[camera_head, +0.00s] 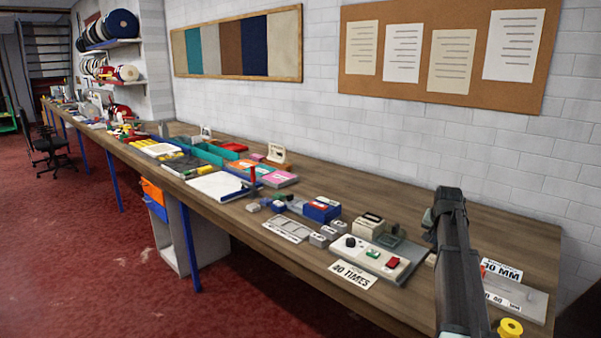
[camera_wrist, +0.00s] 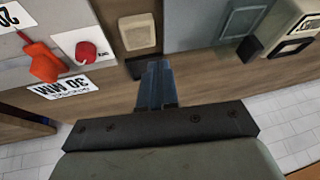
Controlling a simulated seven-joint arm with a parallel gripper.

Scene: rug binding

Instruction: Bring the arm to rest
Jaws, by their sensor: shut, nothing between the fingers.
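My arm (camera_head: 455,265) shows as a dark upright shape at the right of the head view, in front of the workbench (camera_head: 525,235). My gripper (camera_wrist: 155,70) shows in the wrist view with its two fingers together and nothing between them. Its tips are over the wooden bench top, near a beige block (camera_wrist: 137,32) and a grey plate (camera_wrist: 205,22). The fingertips cannot be made out in the head view.
A control box with red and green buttons (camera_head: 372,258) and a "40 TIMES" card (camera_head: 352,275) lie left of my arm. A yellow spool (camera_head: 510,328) and a "10 MM" card (camera_head: 502,270) are right of it. Red floor (camera_head: 110,265) lies open in front.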

